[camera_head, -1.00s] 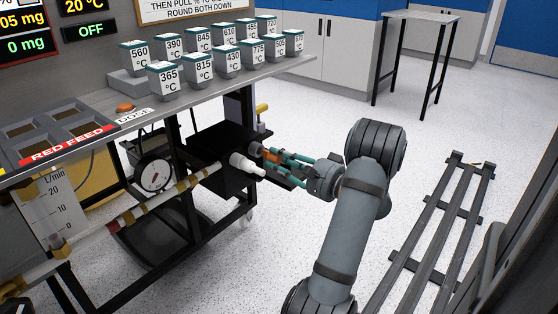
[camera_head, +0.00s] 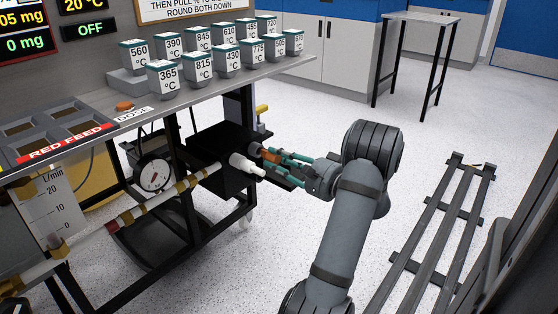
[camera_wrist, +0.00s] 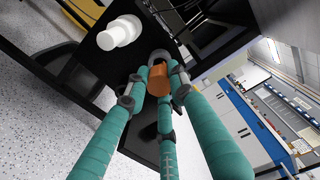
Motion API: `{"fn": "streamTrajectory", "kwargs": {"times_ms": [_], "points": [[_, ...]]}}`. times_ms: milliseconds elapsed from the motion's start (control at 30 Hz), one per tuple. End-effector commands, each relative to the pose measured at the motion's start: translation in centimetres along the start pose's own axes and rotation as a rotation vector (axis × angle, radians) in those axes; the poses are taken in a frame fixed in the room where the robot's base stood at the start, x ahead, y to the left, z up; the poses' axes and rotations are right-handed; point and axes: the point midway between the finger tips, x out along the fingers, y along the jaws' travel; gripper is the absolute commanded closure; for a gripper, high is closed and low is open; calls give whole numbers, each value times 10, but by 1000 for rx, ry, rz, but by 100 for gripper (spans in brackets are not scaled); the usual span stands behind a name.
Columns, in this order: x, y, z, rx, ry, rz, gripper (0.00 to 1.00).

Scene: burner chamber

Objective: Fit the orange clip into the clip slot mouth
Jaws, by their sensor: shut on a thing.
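My gripper (camera_head: 276,160) has teal fingers closed around the orange clip (camera_head: 271,156) at the right side of a black box. In the wrist view the clip (camera_wrist: 158,80) sits between the fingertips, partly hidden by them. A grey round fitting (camera_wrist: 158,57) on the black box is directly beyond the clip. The clip appears right at this fitting; I cannot tell whether it touches or is inside. The slot mouth itself is not clearly visible.
A white stepped nozzle (camera_head: 247,164) sticks out of the black box (camera_head: 218,147) close beside my fingers. A yellow-handled part (camera_head: 262,109) is above the box. A bench with several labelled cups (camera_head: 198,68) overhangs it. The floor to the right is clear up to a dark rack (camera_head: 440,235).

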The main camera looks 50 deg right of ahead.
Motion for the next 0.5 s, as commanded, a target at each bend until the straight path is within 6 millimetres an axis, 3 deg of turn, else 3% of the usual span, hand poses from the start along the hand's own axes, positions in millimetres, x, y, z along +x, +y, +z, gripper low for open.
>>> {"fn": "streamTrajectory", "kwargs": {"times_ms": [500], "points": [[16,0,-1,-2,1,0,100]]}}
